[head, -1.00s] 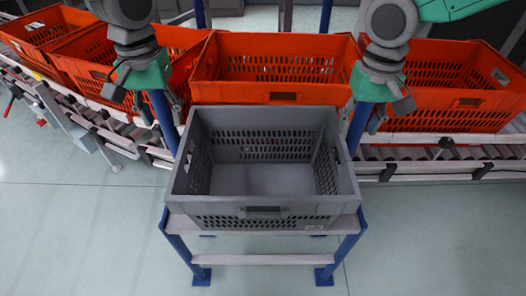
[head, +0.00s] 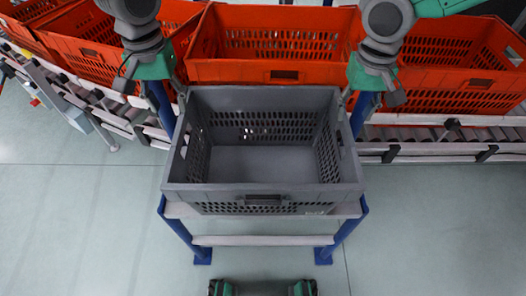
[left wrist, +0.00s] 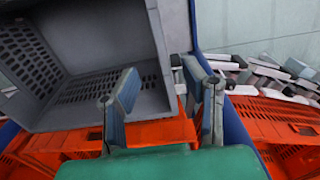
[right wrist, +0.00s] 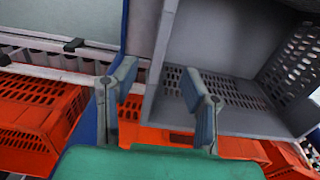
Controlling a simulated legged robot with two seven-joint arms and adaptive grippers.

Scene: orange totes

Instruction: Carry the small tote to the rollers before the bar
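The small tote, a grey open crate (head: 264,195), sits upright and empty on a stand with blue legs (head: 342,238). My left gripper (head: 153,92) is at its far left corner; in the left wrist view its open fingers (left wrist: 166,100) lie either side of the tote's wall edge (left wrist: 160,45). My right gripper (head: 370,92) is at the far right corner; in the right wrist view its open fingers (right wrist: 160,97) likewise lie either side of the wall edge (right wrist: 162,50). Neither is clearly closed on the wall. The rollers (head: 425,134) show behind at right.
Large orange totes stand in a row on the conveyor behind: one at left (head: 100,65), one in the middle (head: 285,72), one at right (head: 450,90). The middle one is close behind the grey tote. The floor (head: 440,230) in front and at right is clear.

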